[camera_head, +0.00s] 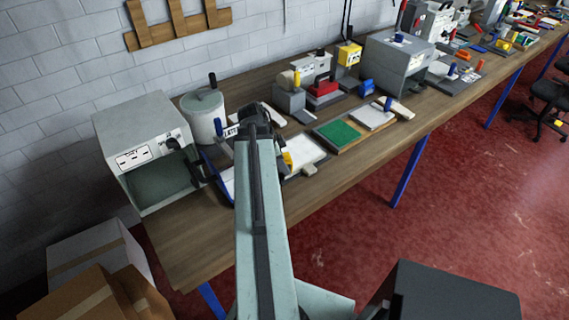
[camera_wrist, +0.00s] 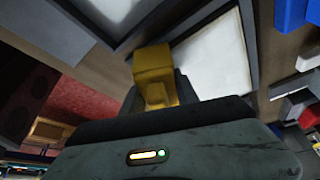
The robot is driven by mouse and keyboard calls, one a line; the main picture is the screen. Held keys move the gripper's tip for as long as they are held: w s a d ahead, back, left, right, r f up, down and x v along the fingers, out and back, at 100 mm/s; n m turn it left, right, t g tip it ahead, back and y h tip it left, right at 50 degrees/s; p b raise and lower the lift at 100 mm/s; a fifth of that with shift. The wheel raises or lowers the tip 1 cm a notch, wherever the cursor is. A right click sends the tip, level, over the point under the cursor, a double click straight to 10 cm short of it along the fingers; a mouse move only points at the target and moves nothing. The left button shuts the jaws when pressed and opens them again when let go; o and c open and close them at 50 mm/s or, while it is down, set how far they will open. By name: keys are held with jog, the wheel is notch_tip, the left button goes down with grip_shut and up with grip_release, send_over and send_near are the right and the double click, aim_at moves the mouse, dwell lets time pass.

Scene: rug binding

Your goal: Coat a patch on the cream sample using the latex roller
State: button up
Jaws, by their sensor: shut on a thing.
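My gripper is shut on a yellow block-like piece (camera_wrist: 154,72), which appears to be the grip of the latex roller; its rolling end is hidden. A bit of yellow (camera_head: 288,160) also shows beside my arm in the head view, where my fingertips are mostly hidden. The pale cream sample (camera_head: 308,152) lies flat on the bench just right of my arm. In the wrist view, the cream sample (camera_wrist: 215,62) is right of the yellow piece. I cannot tell whether the roller touches it. No coated patch can be made out.
A blue-edged tray (camera_head: 228,188) lies left of my arm. A labelled pot (camera_head: 205,112) and grey open-fronted box (camera_head: 143,150) stand behind it. A green panel (camera_head: 338,133) lies right of the sample, with a grey machine (camera_head: 398,65) beyond. The bench's front edge is close.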

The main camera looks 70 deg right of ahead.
aim_at(285, 153)
jog(key=shift+r+p, duration=2.6)
jog(key=shift+r, duration=0.3)
notch_tip(285, 153, up, 3)
jog(key=p, duration=0.3)
jog(key=shift+r, duration=0.15)
jog(key=shift+f, duration=0.2)
